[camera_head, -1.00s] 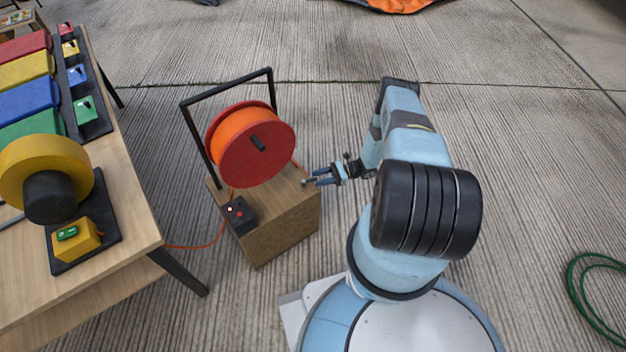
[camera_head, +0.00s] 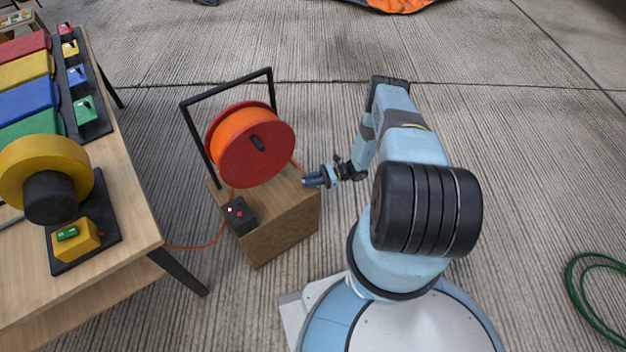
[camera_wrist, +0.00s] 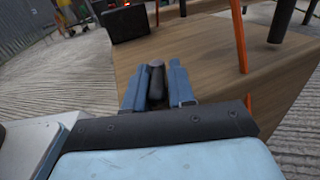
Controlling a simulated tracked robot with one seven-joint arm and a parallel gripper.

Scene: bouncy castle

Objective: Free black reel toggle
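My gripper (camera_head: 312,180) is at the right edge of the wooden box top. In the wrist view its two blue fingers (camera_wrist: 157,88) stand close on either side of a small dark piece (camera_wrist: 156,78) with a reddish-brown top. This looks like the black toggle; the fingers hide its sides and lower part. In the head view I cannot make it out between the fingers. The orange and red reel (camera_head: 252,160) hangs in a black frame (camera_head: 196,150) above the box, with a short black peg (camera_head: 257,143) on its face.
The wooden box (camera_head: 285,225) carries a black switch box (camera_head: 240,216), also in the wrist view (camera_wrist: 125,23). An orange cord (camera_head: 205,246) runs left to a table (camera_head: 130,215) with coloured blocks. A green hose (camera_head: 590,300) lies at right. Open floor lies behind the box.

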